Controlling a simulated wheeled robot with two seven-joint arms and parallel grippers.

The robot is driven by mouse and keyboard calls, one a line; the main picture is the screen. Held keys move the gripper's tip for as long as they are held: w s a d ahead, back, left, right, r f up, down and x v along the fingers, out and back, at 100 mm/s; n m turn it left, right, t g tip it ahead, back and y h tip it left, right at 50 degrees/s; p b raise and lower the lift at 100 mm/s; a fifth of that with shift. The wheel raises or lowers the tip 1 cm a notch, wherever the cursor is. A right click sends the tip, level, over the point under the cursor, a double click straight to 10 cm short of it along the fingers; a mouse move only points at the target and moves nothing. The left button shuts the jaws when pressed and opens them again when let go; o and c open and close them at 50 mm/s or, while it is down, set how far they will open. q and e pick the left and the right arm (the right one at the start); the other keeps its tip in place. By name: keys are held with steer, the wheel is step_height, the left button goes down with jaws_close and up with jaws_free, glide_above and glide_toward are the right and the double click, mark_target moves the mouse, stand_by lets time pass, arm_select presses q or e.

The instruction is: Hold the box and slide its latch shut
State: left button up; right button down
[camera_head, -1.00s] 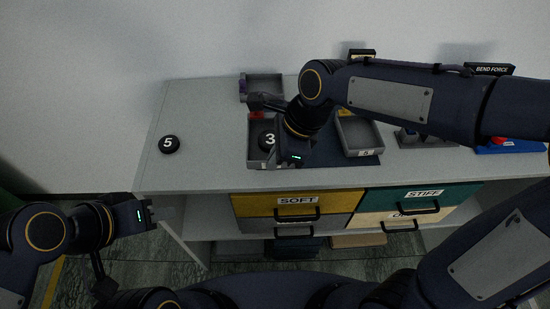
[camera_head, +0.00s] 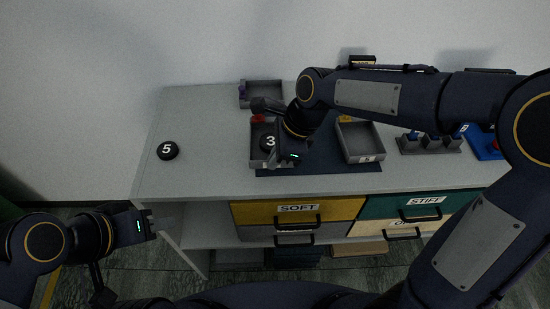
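I cannot make out a box with a latch for certain. A grey open tray (camera_head: 257,131) stands on the table with a black puck marked 3 (camera_head: 268,142) and a small red piece (camera_head: 258,119) in it. My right gripper (camera_head: 275,165) points down at the tray's front right side and hides part of it. Whether its fingers touch or grip anything is too small to tell. My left gripper (camera_head: 163,222) hangs in front of the table's left front corner, away from the trays. Its fingers show pale and small, with nothing visible held; their opening is unclear.
A black puck marked 5 (camera_head: 167,151) lies on the clear left part of the table (camera_head: 205,140). Other grey trays stand behind (camera_head: 262,101) and to the right (camera_head: 380,140). Labelled drawers (camera_head: 299,209) are below. A grey slotted block (camera_head: 430,146) and blue object (camera_head: 486,142) stand at right.

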arm_select(q)
steer(key=shift+f+b, duration=0.35)
steer(key=shift+f, duration=0.05)
arm_select(e)
steer(key=shift+w+d+f, duration=0.1)
steer(key=shift+w+f, duration=1.8)
steer(key=shift+w, duration=0.25)
arm_select(q)
steer(key=shift+f, duration=0.1)
arm_select(e)
steer(key=shift+f, duration=0.25)
